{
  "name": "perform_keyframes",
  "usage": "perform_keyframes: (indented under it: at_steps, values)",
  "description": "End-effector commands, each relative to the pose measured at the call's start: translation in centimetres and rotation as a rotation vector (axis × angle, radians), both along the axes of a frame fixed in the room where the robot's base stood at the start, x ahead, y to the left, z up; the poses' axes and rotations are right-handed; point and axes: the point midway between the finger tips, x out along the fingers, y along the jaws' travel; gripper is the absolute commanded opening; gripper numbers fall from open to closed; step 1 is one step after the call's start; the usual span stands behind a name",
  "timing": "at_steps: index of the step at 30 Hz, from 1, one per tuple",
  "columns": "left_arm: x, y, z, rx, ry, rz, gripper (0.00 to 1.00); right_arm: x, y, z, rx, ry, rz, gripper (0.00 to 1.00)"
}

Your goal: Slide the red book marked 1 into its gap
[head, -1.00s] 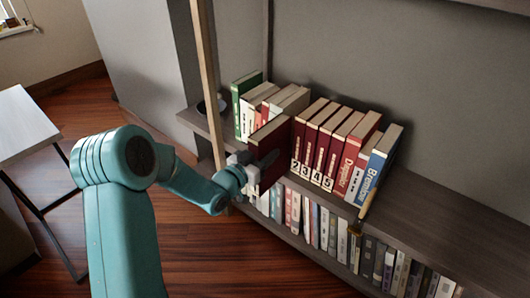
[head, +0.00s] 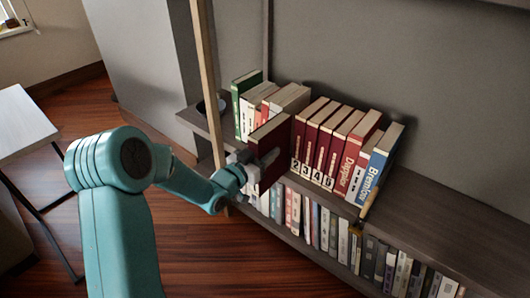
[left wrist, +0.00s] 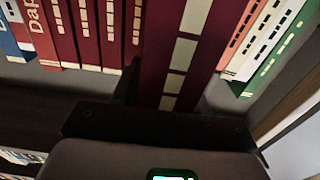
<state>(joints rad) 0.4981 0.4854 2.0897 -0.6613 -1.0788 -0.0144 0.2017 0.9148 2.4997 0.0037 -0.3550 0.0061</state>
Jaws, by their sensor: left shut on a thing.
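The red book (head: 270,152) is held upright by my left gripper (head: 256,172), and its front part sticks out past the row of books. It lines up with the gap between the books at left and the red book marked 2 (head: 301,141). The mark on the held book cannot be read. In the left wrist view the held book (left wrist: 207,45) rises from my left gripper (left wrist: 160,118), with pale blocks along its spine. How deep its far end sits is hidden. My right gripper is not in view.
Several numbered dark red books, a red book (head: 361,155) and a blue book (head: 378,168) stand to the right. A green book (head: 238,98) and others stand to the left. A wooden post (head: 207,80) rises near my arm. The shelf top at right (head: 440,215) is bare.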

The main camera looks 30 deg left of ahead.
Motion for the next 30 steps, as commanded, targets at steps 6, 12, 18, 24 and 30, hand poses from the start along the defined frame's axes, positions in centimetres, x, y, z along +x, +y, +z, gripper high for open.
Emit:
perform_keyframes:
  at_steps: [6, 12, 18, 24, 30]
  values:
    - [0.0, 0.0, 0.3, 0.001, -0.007, 0.000, 0.00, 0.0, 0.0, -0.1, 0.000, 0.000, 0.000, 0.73]
    - [0.0, 0.0, 0.3, 0.001, -0.007, 0.000, 0.00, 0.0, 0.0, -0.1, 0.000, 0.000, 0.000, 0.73]
    - [0.3, 0.0, 0.3, 0.001, -0.008, 0.000, 0.00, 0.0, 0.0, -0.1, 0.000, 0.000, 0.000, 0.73]
    - [0.9, 0.0, 0.2, 0.002, -0.006, 0.000, 0.00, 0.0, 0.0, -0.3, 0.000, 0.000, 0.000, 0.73]
    - [1.6, -0.1, 0.2, 0.001, -0.007, 0.000, 0.00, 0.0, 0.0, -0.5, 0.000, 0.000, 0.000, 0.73]
